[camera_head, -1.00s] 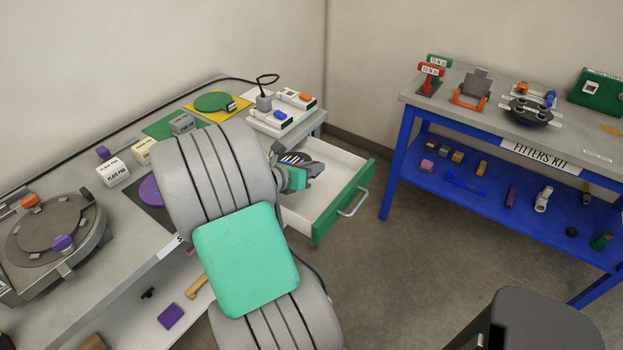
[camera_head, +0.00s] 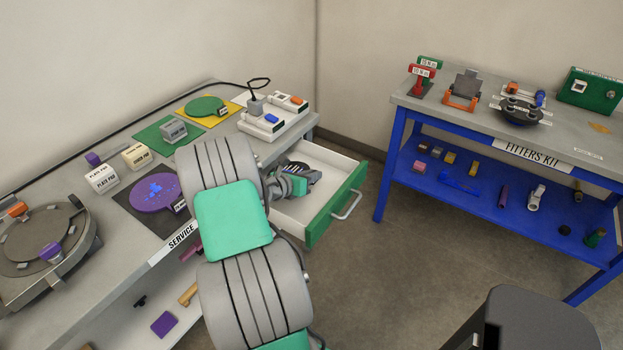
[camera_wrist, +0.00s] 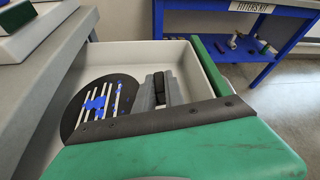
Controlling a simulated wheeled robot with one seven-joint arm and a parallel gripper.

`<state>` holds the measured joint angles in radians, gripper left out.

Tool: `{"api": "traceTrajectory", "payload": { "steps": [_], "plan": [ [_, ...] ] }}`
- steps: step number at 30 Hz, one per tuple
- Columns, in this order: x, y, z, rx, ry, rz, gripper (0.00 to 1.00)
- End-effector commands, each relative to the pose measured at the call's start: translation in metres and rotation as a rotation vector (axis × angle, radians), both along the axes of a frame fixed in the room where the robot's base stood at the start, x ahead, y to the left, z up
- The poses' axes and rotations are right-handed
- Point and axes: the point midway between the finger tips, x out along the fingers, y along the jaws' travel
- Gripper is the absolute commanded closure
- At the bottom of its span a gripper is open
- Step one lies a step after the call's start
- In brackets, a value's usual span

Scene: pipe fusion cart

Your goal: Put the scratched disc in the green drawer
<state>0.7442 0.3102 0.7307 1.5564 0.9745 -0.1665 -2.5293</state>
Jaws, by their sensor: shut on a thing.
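The scratched disc (camera_wrist: 100,105) is dark, with pale parallel lines and blue patches. In the wrist view it is inside the outline of the open green drawer (camera_wrist: 208,66), left of my gripper (camera_wrist: 160,90). My gripper is shut on what looks like the disc's dark grip block. In the head view my gripper (camera_head: 306,178) is over the drawer's white inside, and part of the disc (camera_head: 292,166) shows behind it. The drawer (camera_head: 338,205) has a green front and a pale handle. I cannot tell whether the disc touches the drawer floor.
On the grey bench, a purple disc (camera_head: 150,197) with blue patches lies on a dark mat, and a green disc (camera_head: 205,106) on a yellow mat. A white unit (camera_head: 262,127) stands above the drawer. A blue table (camera_head: 455,125) is at right, with clear floor between.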

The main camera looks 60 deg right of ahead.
Motion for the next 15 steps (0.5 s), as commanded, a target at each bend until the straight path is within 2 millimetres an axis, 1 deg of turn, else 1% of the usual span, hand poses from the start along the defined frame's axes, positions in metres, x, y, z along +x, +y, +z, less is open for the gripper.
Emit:
{"api": "traceTrajectory", "payload": {
  "steps": [1, 3, 9, 12, 13, 15],
  "plan": [
    [-0.0002, 0.0007, -0.0077, 0.003, 0.002, 0.001, 1.0],
    [0.0001, 0.0012, -0.0117, 0.0, 0.001, 0.0, 1.0],
    [0.0001, 0.0012, -0.0117, -0.001, -0.001, 0.0, 1.0],
    [0.0, 0.0014, -0.0153, 0.0, 0.0, 0.0, 1.0],
    [-0.0004, 0.0018, -0.0165, 0.002, 0.001, 0.0, 0.86],
    [-0.0002, 0.0019, -0.0157, 0.001, 0.002, 0.001, 0.8]
  ]
}}
